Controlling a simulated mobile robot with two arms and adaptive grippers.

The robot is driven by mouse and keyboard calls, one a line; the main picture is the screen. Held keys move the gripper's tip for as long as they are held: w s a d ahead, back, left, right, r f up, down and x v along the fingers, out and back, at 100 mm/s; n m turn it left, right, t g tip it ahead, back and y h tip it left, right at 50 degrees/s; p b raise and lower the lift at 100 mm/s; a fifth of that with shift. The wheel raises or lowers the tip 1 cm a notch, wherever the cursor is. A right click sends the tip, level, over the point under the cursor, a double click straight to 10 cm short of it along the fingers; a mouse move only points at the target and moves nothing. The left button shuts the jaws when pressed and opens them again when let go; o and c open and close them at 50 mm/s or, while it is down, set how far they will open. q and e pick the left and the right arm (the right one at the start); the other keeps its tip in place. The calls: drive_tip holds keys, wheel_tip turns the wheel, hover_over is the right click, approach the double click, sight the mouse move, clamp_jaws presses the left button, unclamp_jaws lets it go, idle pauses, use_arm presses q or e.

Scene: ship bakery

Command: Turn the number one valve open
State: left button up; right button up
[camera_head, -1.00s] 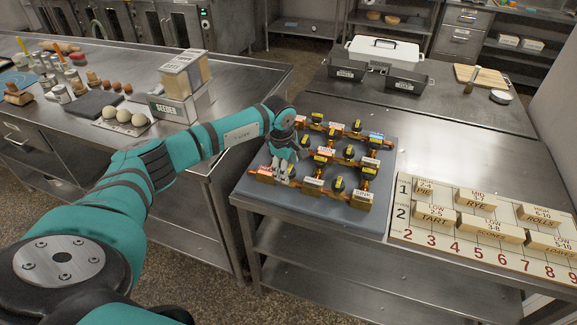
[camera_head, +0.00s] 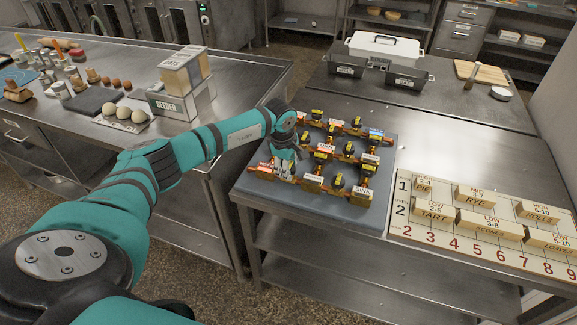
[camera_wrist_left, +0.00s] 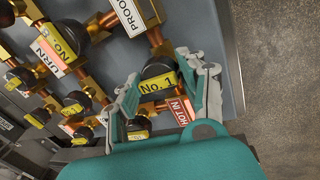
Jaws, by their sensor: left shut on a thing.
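The number one valve is a black knob with a yellow "No. 1" label (camera_wrist_left: 157,84), on copper pipework, in the left wrist view. My left gripper (camera_wrist_left: 171,80) has one finger on each side of this valve and is shut on it. A red "HOT IN" label (camera_wrist_left: 179,110) sits beside the right finger. In the head view my left gripper (camera_head: 284,164) reaches down at the near left corner of the valve board (camera_head: 347,216) and hides most of the number one valve. My right gripper is not in view.
Other black valves with yellow tags stand close by, one of them in the left wrist view (camera_wrist_left: 66,40). A numbered board with wooden blocks (camera_head: 420,238) lies right of the valve board. Behind is bare steel counter (camera_head: 450,140). A seeder box (camera_head: 178,106) stands on the left counter.

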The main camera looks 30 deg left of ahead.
use_arm(q)
drive_tip(key=shift+f+n, duration=0.15)
drive_tip(key=shift+n, duration=0.15)
drive_tip(key=n+b, duration=0.2)
drive_tip(key=shift+n+y, duration=0.3)
drive_tip(key=n+y+b, duration=0.1)
drive_tip(key=n+b, duration=0.1)
drive_tip(key=n, duration=0.3)
drive_tip(key=shift+d+n+g, duration=0.15)
drive_tip(key=shift+n+g, duration=0.15)
drive_tip(key=shift+g, duration=0.1)
drive_tip(key=n+b, duration=0.2)
drive_tip(key=n, duration=0.2)
drive_tip(key=shift+d+g, duration=0.1)
drive_tip(key=shift+g, duration=0.3)
drive_tip(key=shift+n+g+y+b, duration=0.3)
drive_tip(key=shift+n+g+b, duration=0.3)
drive_tip(key=shift+n, duration=1.9)
drive_tip(key=shift+w, duration=0.1)
drive_tip(key=o, duration=1.1)
drive_tip(key=shift+d, duration=0.1)
